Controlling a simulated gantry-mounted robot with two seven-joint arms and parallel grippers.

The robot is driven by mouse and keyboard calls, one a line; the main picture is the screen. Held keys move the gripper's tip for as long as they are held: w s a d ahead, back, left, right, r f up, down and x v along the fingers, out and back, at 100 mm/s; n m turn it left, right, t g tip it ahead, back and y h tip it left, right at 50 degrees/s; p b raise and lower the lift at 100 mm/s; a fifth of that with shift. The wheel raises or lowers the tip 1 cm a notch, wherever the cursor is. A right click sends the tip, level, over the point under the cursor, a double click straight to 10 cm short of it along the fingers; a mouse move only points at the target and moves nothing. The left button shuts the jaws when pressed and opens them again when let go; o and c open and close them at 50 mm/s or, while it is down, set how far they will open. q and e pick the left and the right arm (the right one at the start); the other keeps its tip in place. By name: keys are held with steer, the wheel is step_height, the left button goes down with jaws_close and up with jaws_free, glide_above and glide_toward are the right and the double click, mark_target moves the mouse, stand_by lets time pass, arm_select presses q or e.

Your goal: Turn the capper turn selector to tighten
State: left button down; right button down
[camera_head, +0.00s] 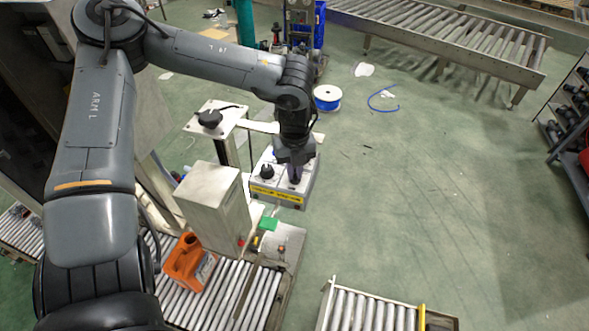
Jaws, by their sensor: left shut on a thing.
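A grey-white control box (258,187) with a yellow label strip along its front edge stands near the middle. One black knob (267,171) shows on the left of its top panel. My left gripper (295,175) points down onto the right part of the panel and is shut on a dark selector knob there. The fingers mostly hide that knob, so its pointing direction cannot be told. The panel lettering is too small to read. My right gripper is not in view.
A pale metal housing (213,205) stands close left of the control box. Open green floor lies to the right.

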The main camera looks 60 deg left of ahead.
arm_select(q)
steer(key=c, duration=1.2)
jaws_free()
steer(key=shift+r, duration=0.65)
step_height(320, 180, up, 10)
steer(key=shift+f, duration=0.2)
